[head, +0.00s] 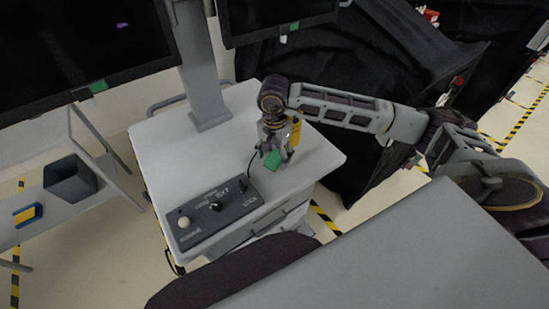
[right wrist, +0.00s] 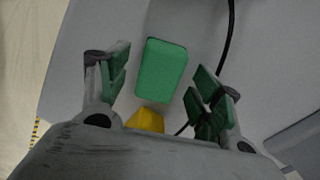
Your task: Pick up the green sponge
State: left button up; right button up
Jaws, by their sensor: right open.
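The green sponge (head: 272,161) is on the white cart top (head: 159,137), in front of the monitor post. In the right wrist view the sponge (right wrist: 161,70) is a green block lying between and a little beyond the two fingers. My right gripper (head: 276,150) is above the cart at the sponge, pointing down. In the right wrist view its fingers (right wrist: 163,88) are spread with green pads, and neither finger touches the sponge. A yellow thing (right wrist: 146,121) shows at the near side of the sponge, partly hidden by the gripper body. My left gripper is not in view.
A dark control box (head: 215,207) with knobs stands on the cart's front part, near the gripper. A black cable (right wrist: 229,40) runs past the sponge. The monitor post (head: 203,90) rises behind. The cart's left part is clear.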

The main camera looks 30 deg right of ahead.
aim_at(275, 157)
jog(key=shift+f, duration=0.55)
jog(key=c, duration=0.9)
jog(key=shift+r, duration=0.2)
notch_tip(275, 157, up, 9)
jog(key=shift+r+b, duration=0.1)
jog(key=shift+b, duration=0.6)
jog(key=shift+r, duration=0.25)
